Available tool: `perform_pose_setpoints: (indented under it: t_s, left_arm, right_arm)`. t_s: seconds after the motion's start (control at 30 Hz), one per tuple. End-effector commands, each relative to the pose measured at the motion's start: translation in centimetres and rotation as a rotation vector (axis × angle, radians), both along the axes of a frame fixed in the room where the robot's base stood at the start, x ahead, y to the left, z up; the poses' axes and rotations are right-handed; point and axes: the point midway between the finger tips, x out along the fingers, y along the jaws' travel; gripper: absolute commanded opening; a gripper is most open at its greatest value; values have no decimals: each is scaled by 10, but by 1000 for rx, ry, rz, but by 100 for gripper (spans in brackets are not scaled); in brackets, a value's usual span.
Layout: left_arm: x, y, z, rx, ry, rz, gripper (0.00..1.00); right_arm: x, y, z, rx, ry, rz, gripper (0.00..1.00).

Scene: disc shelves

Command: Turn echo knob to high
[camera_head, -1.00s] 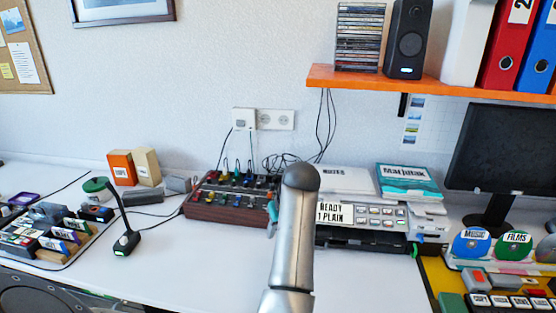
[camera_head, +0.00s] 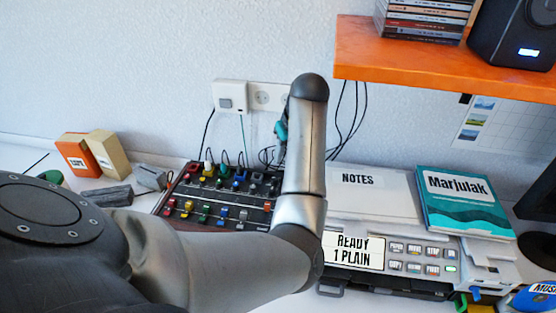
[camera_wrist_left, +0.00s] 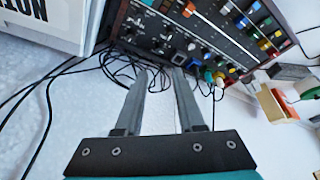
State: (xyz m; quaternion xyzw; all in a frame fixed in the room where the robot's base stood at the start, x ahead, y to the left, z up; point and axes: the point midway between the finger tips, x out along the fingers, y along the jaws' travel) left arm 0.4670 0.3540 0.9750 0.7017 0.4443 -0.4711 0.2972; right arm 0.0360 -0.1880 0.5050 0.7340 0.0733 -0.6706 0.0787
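The mixer (camera_head: 253,216) is a dark panel with a wooden edge and rows of coloured knobs and cable plugs. It sits on the white desk against the wall. Its labels are too small to read, so I cannot tell which knob is echo. My left arm crosses the head view and covers the mixer's right end. Only a teal bit of my left gripper (camera_head: 281,130) shows there, above the mixer's back edge. In the left wrist view my left gripper (camera_wrist_left: 162,73) has its two fingers apart with nothing between them, pointing toward the mixer (camera_wrist_left: 165,32). My right gripper is not in view.
Black cables run from the mixer up to a wall socket (camera_head: 262,96). A printer (camera_head: 400,270) with notes and a teal book (camera_head: 465,200) stands to the right. An orange shelf (camera_head: 430,67) hangs above right. Orange and tan boxes (camera_head: 105,154) stand left.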

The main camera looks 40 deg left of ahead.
Motion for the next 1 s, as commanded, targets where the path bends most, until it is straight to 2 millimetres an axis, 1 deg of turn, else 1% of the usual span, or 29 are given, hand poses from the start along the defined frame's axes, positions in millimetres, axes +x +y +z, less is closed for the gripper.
perform_pose_setpoints:
  t_s: [0.13,0.27,0.37,0.7,0.83,1.0]
  left_arm:
    - [0,1,-3,1,1,-1,38]
    - [2,6,-16,1,3,0,38]
    - [5,12,-34,0,3,0,38]
    - [16,37,-103,-1,3,0,38]
    - [20,44,-122,-1,0,0,38]
    - [23,51,-136,0,0,0,38]
  right_arm:
    - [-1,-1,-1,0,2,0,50]
    - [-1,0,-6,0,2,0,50]
    - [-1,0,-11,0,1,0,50]
    - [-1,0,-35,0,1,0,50]
    - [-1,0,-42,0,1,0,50]
    - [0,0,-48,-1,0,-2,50]
